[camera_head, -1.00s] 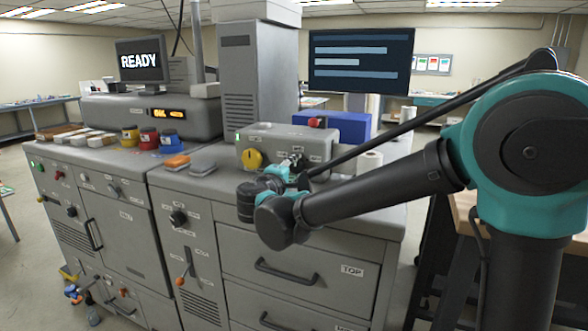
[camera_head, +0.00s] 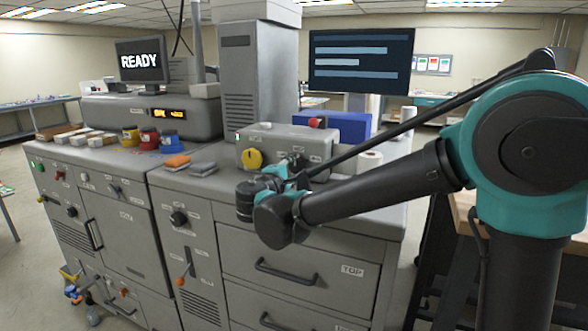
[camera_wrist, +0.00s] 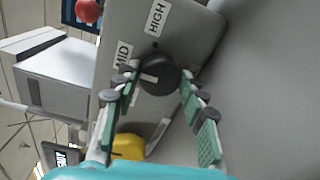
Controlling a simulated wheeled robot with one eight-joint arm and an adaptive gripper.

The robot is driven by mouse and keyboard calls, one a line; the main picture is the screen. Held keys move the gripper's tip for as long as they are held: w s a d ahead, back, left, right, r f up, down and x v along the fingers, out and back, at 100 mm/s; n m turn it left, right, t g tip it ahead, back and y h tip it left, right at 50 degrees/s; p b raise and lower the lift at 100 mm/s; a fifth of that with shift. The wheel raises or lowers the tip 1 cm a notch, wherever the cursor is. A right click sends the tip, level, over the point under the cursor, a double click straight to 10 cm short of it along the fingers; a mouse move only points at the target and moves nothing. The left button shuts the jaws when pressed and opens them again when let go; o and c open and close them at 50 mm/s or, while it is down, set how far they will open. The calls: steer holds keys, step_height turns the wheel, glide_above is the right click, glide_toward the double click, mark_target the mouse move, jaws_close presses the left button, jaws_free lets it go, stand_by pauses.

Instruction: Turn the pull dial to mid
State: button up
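The pull dial (camera_wrist: 158,76) is a round black knob on a grey panel in the wrist view. A short white mark on it points to the picture's left. The MID label (camera_wrist: 123,55) is to its upper left and the HIGH label (camera_wrist: 157,18) is above it. My gripper (camera_wrist: 160,72) is open, with one green-padded finger on each side of the dial. Whether either fingertip touches it is unclear. In the head view my gripper (camera_head: 296,170) is at the front of the grey control box (camera_head: 312,141), where it largely hides the dial.
A yellow knob (camera_head: 252,159) is left on the same box, and a red button (camera_head: 317,122) is on top. Orange and grey blocks lie on the counter to the left. A white roll (camera_head: 371,161) stands to the right, close behind my arm.

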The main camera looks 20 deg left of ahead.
steer(key=o, duration=0.4)
steer(key=s, duration=1.2)
steer(key=shift+a+r, duration=0.25)
steer(key=shift+a, duration=0.05)
